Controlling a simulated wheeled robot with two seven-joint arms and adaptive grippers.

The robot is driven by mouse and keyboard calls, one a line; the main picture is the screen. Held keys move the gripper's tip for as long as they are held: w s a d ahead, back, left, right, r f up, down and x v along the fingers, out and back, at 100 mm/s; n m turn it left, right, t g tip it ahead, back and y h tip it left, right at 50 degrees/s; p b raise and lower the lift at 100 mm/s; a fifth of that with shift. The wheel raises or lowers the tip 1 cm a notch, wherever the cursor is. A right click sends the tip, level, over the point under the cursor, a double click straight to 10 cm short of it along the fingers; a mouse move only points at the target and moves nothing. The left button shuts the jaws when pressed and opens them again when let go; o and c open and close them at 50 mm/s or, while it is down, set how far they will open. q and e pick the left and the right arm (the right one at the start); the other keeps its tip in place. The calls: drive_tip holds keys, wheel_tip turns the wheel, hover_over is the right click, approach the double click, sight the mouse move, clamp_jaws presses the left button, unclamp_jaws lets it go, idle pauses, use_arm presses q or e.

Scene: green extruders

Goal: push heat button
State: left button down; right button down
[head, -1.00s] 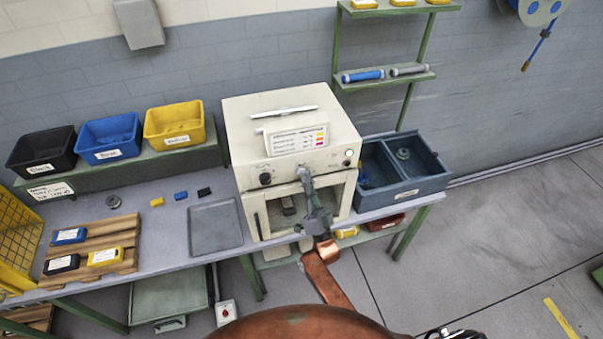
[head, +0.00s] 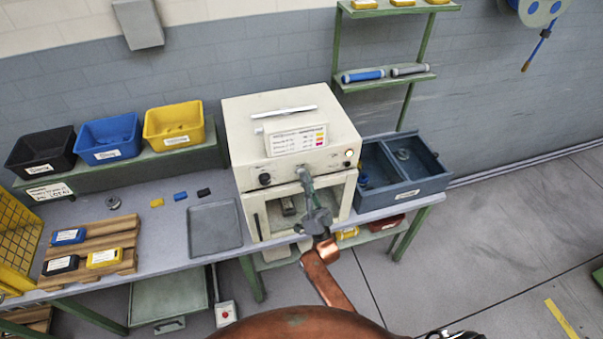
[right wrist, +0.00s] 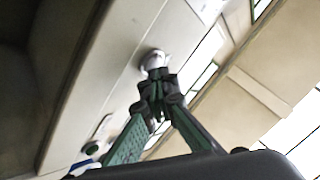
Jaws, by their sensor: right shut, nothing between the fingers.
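The cream machine (head: 290,110) stands on the bench in the head view, with a control strip along its front above an open chamber. My right gripper (head: 303,173) is shut and empty, its tips at the middle of that strip. In the right wrist view, the closed fingertips (right wrist: 157,74) meet at a round silver-white button (right wrist: 154,58) on the pale panel. They look to be touching it or very close; I cannot tell whether it is pressed in. The head view hides this button behind the fingers. My left gripper is out of view.
A dark knob (head: 264,180) sits left of the fingers, and a small round light part (head: 349,153) sits on the right of the strip. A grey tray (head: 214,228) lies left of the machine. A blue-grey two-part bin (head: 405,172) stands to its right.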

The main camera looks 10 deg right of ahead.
drive_tip(key=s+p, duration=0.2)
drive_tip(key=s, duration=0.4)
drive_tip(key=shift+d+p, duration=0.15)
drive_tip(key=shift+p, duration=0.15)
